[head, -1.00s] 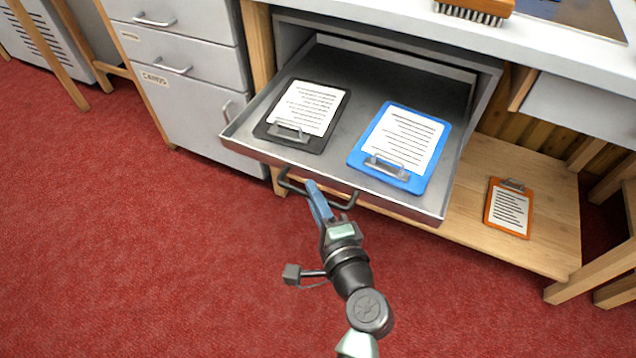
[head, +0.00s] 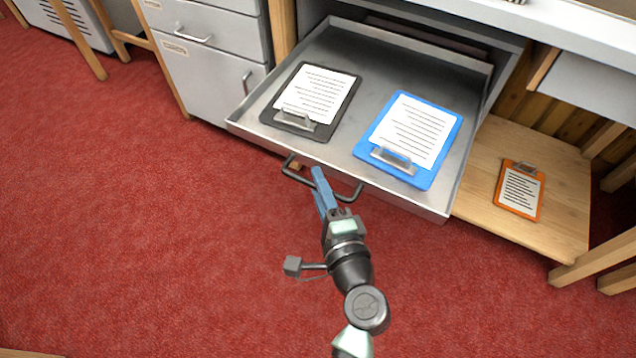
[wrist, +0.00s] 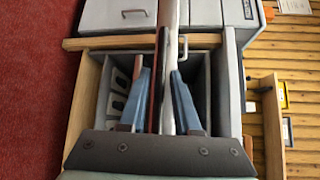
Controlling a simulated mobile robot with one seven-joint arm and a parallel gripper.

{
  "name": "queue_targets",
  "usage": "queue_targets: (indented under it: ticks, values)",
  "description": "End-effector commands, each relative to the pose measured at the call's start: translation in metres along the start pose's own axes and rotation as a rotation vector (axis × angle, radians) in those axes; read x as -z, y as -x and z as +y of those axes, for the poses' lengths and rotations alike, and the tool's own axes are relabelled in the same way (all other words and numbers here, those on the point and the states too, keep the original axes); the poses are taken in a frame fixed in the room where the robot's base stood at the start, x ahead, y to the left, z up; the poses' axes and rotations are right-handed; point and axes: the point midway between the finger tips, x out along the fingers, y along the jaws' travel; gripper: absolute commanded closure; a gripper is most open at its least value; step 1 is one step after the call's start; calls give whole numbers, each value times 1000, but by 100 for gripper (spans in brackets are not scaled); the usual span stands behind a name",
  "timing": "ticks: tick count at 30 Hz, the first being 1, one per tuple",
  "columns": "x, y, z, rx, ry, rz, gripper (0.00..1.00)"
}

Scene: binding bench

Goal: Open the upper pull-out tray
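The upper pull-out tray (head: 258,128) is a grey metal tray under the bench top, pulled well out. A black clipboard (head: 288,122) and a blue clipboard (head: 425,181) with white sheets lie in it. Its dark bar handle (head: 290,170) is on the front face. My gripper (head: 319,178) is at the handle's middle, with blue fingers on either side of the bar. In the wrist view my gripper (wrist: 158,82) has the thin bar between its fingers; the exact contact is hard to see.
A grey drawer cabinet (head: 215,90) stands left of the tray. A wooden lower shelf (head: 490,152) at the right holds an orange clipboard (head: 520,190). The white bench top (head: 450,15) is above. The red carpet (head: 130,220) in front and to the left is clear.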

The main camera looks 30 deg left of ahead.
Motion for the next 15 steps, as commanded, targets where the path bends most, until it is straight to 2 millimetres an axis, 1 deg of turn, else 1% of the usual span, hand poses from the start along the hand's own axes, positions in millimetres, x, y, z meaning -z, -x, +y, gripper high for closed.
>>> queue_targets:
  ticks: [1,2,11,14,15]
  values:
    - [0,0,0,0,0,-1,58]
    - [0,0,0,0,0,-1,55]
    - [-1,1,0,-1,0,-3,55]
    - [-1,9,-1,-1,-2,-2,55]
    - [-1,14,-1,-2,-2,-1,55]
